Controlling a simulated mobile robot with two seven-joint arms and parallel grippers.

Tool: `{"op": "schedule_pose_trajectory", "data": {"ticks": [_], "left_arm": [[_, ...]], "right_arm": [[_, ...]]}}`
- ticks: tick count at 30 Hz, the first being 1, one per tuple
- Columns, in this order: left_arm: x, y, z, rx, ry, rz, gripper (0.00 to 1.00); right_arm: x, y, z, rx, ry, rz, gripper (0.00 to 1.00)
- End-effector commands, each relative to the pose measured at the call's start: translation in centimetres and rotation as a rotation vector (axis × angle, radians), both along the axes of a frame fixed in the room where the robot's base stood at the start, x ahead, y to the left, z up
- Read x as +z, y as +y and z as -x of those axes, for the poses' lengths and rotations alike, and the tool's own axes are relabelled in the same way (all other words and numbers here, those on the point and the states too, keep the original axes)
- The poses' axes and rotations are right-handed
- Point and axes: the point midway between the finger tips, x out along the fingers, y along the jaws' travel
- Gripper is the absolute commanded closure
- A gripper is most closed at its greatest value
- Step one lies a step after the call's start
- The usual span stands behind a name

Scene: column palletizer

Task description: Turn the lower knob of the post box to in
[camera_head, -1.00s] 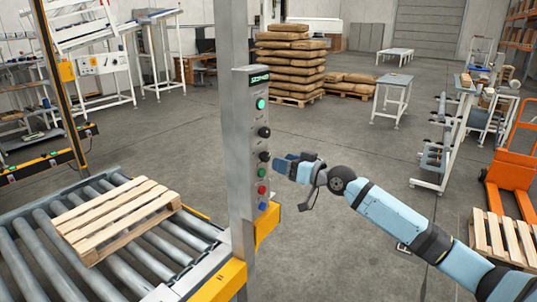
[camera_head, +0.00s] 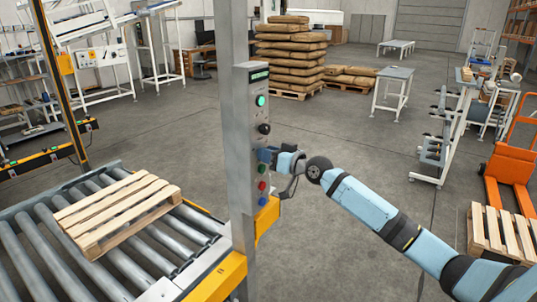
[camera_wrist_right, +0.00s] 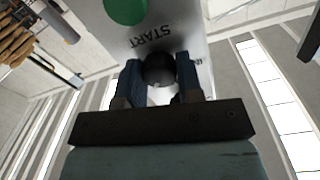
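The post box (camera_head: 247,150) is a grey panel on a metal post. It carries a display, a green button (camera_head: 261,100), an upper black knob (camera_head: 264,129), and green, red and blue buttons lower down. My right gripper (camera_head: 269,155) is at the lower knob's height and hides it in the head view. In the right wrist view, a dark round knob (camera_wrist_right: 158,69), the lower one, lies between the fingers of my right gripper (camera_wrist_right: 158,75). The fingers stand on either side; I cannot tell whether they touch it. A green button (camera_wrist_right: 125,10) and "START" show beside it. My left gripper is out of view.
A roller conveyor (camera_head: 40,235) with a wooden pallet (camera_head: 118,212) lies left of the post. Stacked sacks (camera_head: 290,60) stand behind. An orange pallet truck (camera_head: 512,165) is at the right.

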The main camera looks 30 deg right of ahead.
Motion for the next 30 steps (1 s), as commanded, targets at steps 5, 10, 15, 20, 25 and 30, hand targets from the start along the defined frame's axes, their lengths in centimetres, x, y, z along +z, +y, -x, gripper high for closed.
{"op": "schedule_pose_trajectory", "data": {"ticks": [5,10,15,20,25,30], "left_arm": [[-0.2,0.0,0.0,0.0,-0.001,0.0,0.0],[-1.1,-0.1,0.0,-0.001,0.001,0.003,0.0],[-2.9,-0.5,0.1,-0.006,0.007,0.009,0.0],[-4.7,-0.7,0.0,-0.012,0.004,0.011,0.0],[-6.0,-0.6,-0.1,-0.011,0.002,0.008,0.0],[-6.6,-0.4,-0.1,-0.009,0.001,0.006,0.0]], "right_arm": [[-0.1,0.0,0.0,0.0,-0.003,0.008,0.9],[-0.3,0.0,0.0,0.0,-0.022,0.053,0.9],[-0.5,0.0,0.0,0.0,-0.061,0.146,0.9],[-0.5,-0.1,0.0,0.0,-0.115,0.273,0.9],[-0.4,-0.1,0.0,-0.001,-0.175,0.422,0.9],[-0.1,0.0,0.0,0.0,-0.235,0.571,0.9]]}}
